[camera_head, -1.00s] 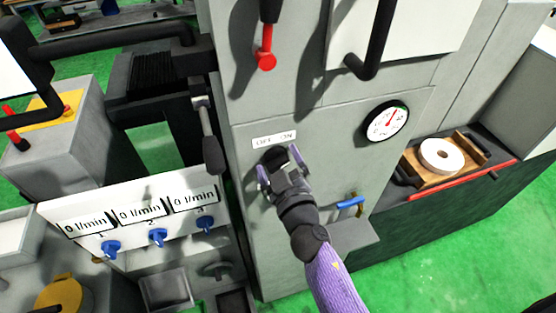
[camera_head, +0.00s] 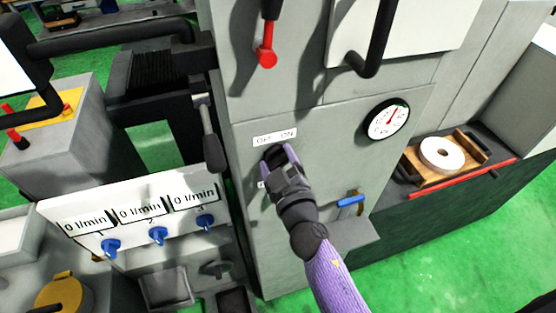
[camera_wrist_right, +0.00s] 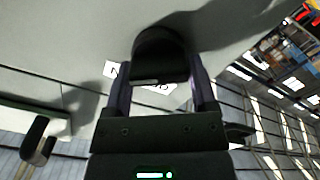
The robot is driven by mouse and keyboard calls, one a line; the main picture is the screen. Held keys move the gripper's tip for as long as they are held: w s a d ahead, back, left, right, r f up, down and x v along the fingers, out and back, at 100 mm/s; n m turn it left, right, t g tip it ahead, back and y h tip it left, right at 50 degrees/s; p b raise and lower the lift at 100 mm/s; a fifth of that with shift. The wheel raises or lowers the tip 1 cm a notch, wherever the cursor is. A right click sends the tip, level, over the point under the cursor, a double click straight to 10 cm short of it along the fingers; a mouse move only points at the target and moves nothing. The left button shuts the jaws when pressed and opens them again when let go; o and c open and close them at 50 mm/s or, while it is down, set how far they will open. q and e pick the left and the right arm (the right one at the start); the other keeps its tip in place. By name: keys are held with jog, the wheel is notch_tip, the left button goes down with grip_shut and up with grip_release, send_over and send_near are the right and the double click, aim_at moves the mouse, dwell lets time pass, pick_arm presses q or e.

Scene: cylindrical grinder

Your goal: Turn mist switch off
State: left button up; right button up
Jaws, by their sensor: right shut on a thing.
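The mist switch (camera_head: 273,154) is a black rotary knob on the grey machine front, just below a white label (camera_head: 274,136) marked OFF and ON. My right gripper (camera_head: 278,156) has its purple fingers on either side of the knob and is shut on it. In the right wrist view the black knob (camera_wrist_right: 162,55) sits between the two fingers, with part of a white label behind it. The fingers and hand partly hide the knob, so its pointing direction is hard to read. My left gripper is not in view.
A red-tipped lever (camera_head: 266,57) hangs above the switch. A round gauge (camera_head: 387,119) and a blue-handled valve (camera_head: 351,201) are to the right. A panel with blue knobs (camera_head: 158,236) and a dark handle (camera_head: 210,150) stand to the left.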

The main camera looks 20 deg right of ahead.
jog(key=n, duration=0.6)
jog(key=shift+a+f+b, duration=0.15)
jog(key=shift+f+b, duration=0.05)
jog(key=shift+b, duration=0.2)
jog(key=n, duration=0.4)
jog(key=shift+f+n, duration=0.15)
jog(key=shift+n, duration=0.25)
jog(key=o, duration=1.2)
jog(key=shift+c, duration=0.2)
jog(key=shift+s, duration=0.1)
jog(key=s+b, duration=0.3)
jog(key=s, duration=0.6)
jog(key=shift+s, duration=0.4)
